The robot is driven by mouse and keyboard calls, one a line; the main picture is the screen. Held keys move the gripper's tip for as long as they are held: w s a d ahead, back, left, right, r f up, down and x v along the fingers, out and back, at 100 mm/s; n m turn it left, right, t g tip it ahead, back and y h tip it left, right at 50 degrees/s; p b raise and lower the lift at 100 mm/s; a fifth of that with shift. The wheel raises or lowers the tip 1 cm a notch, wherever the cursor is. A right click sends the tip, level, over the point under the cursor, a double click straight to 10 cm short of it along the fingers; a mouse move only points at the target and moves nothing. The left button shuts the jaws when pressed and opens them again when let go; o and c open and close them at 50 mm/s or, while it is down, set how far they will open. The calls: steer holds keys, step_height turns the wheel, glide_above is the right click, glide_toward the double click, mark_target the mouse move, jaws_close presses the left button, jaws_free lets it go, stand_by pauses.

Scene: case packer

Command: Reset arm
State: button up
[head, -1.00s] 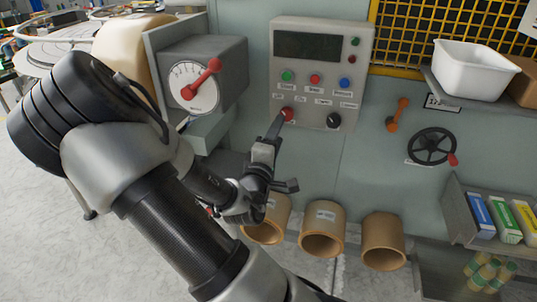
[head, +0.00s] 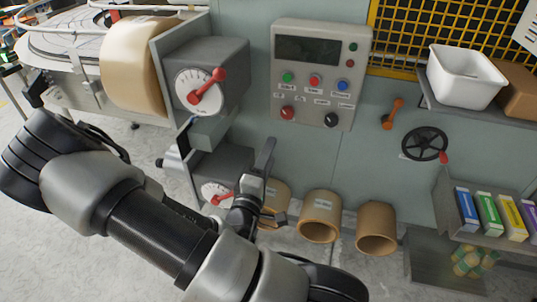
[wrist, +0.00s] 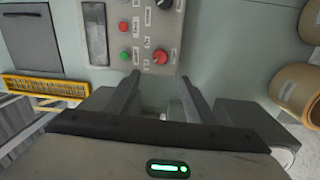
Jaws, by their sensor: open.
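My gripper (head: 266,158) is in the middle of the head view, below the control panel (head: 348,55). In the wrist view my gripper (wrist: 163,82) shows two fingers apart with nothing between them. The panel also shows in the wrist view (wrist: 120,32), beyond the fingertips, with a gap to the gripper. My arm reaches in from the lower left of the head view.
Two dial boxes with red pointers, an upper one (head: 240,65) and a lower one (head: 232,168), stand left of the gripper. Cardboard-coloured tubes (head: 320,232) lie below. An orange lever (head: 393,112), a black handwheel (head: 424,145), a white bin (head: 464,85) and a shelf of coloured boxes are right.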

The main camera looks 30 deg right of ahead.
stand_by(0.3)
steer(key=w+a+f+m+g+y, duration=0.3)
steer(key=a+f+m+g+y, duration=0.1)
steer(key=a+f+m+y, duration=0.25)
steer(key=w+a+r+m+y, duration=0.1)
steer(key=a+r+y, duration=0.2)
steer(key=a, duration=0.2)
steer(key=w+a+r+y, duration=0.1)
steer(key=a+r+y, duration=0.1)
steer(key=a+y, duration=0.25)
steer(key=s+a+r+y, duration=0.1)
steer(key=s+a+r, duration=0.2)
steer(key=a+r, duration=0.3)
steer(key=s+d+r+g, duration=0.2)
steer(key=s+d+r, duration=0.1)
steer(key=s+r, duration=0.9)
steer(key=s, duration=0.4)
steer(key=shift+d+g, duration=0.2)
steer(key=shift+g, duration=0.1)
